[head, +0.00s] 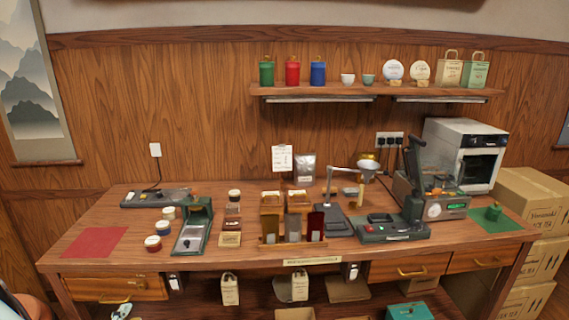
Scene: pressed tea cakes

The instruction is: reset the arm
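My gripper is not in view in the head view. A pale curved shape is cut off at the lower left corner, and I cannot tell what it is. A small white and dark thing (122,312) shows at the bottom edge below the left drawer, too small to identify. No object is seen held.
The wooden workbench (240,262) carries a red mat (95,242), a green mat (494,222), jars, a rack, and a press (412,190) with a raised dark lever. A white oven (463,150) stands back right. Stacked cartons (535,205) flank the right end. A shelf (380,91) hangs above.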

